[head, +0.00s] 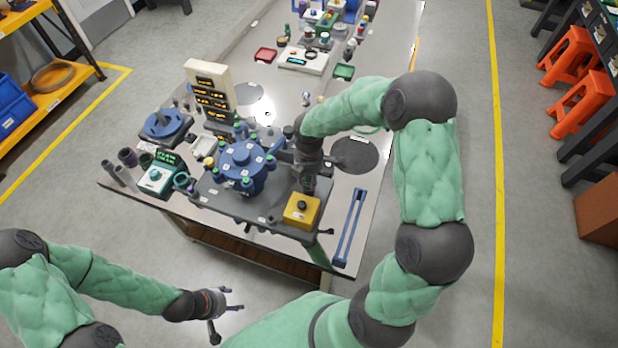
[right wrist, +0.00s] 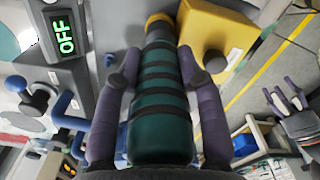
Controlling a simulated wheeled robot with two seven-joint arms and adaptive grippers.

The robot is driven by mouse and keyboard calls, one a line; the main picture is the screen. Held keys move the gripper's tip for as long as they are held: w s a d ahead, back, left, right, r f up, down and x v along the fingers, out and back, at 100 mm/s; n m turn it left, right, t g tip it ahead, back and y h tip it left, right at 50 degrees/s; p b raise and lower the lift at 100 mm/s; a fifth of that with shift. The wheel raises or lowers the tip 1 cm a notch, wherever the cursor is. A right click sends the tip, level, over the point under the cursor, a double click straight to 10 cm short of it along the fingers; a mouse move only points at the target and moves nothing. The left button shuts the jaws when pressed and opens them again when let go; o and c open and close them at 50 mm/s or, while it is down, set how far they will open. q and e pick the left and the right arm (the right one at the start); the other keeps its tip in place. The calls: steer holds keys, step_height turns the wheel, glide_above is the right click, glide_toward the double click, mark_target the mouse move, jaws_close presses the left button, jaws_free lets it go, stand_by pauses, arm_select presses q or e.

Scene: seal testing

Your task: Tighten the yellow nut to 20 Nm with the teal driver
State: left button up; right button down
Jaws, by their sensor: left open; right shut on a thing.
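My right gripper (right wrist: 160,85) is shut on the teal driver (right wrist: 160,125), a thick handle with black bands, seen between its fingers in the right wrist view. A yellow ring (right wrist: 160,20) shows at the driver's far end; I cannot tell whether it is the nut or part of the driver. In the head view the right gripper (head: 308,178) is beside the blue flanged vessel (head: 240,165), just behind the yellow box; the driver is hard to make out there. My left gripper (head: 230,305) is open and empty, off the table's front.
The yellow box (head: 301,211) with a dark knob stands at the plate's front right corner, close to the driver. A green display (right wrist: 66,45) reads OFF. A blue two-bar tool (head: 350,228) lies at the table's right. Small trays and instruments fill the far end.

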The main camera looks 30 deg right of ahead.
steer(key=shift+r+p, duration=2.1)
steer(key=shift+r, duration=0.45)
